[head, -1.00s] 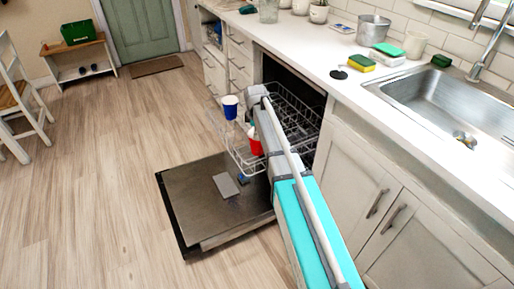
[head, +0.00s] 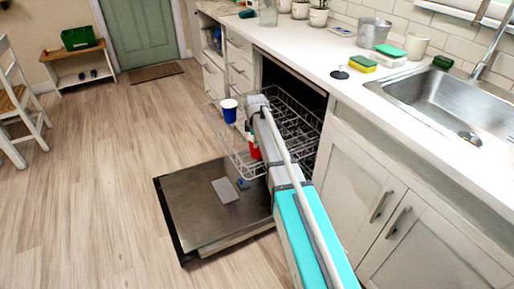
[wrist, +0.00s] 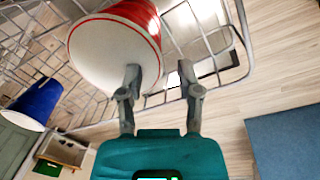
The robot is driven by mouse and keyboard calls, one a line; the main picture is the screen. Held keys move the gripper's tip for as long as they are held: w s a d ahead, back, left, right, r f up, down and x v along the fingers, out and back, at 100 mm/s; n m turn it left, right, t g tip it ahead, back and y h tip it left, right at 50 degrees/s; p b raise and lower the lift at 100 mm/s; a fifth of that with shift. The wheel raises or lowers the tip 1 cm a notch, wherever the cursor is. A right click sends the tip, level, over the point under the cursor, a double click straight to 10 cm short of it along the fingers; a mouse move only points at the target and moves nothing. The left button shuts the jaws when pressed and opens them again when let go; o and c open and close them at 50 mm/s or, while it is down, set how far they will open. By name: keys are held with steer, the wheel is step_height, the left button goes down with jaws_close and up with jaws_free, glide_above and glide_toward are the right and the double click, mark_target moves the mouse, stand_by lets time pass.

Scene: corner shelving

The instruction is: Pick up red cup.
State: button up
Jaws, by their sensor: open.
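The red cup (head: 254,150) is in the dishwasher's upper rack, partly hidden behind my arm in the head view. In the wrist view the red cup (wrist: 150,15) is large at the upper left, its pale round end facing the camera. My gripper (wrist: 160,72) is open, with nothing held between its fingers. The left finger overlaps the cup's lower right edge in the picture; I cannot tell whether it touches. The right finger is clear of the cup. In the head view the fingers are mostly hidden by my arm.
The wire rack (head: 238,165) is pulled out above the lowered dishwasher door (head: 195,215). A blue cup (head: 229,112) is at the rack's left and also shows in the wrist view (wrist: 38,100). The counter (head: 310,50) is to the right.

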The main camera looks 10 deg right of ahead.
mark_target(256, 151)
steer(key=shift+f, duration=0.15)
steer(key=shift+w+d+f+b, duration=0.1)
steer(key=shift+w+f+b, duration=0.1)
steer(key=shift+f+b, duration=1.05)
steer(key=shift+w+d+f+b, duration=0.1)
steer(key=shift+w+f+b, duration=0.05)
steer(key=shift+f+b, duration=1.1)
steer(key=shift+r, duration=0.1)
jaws_close()
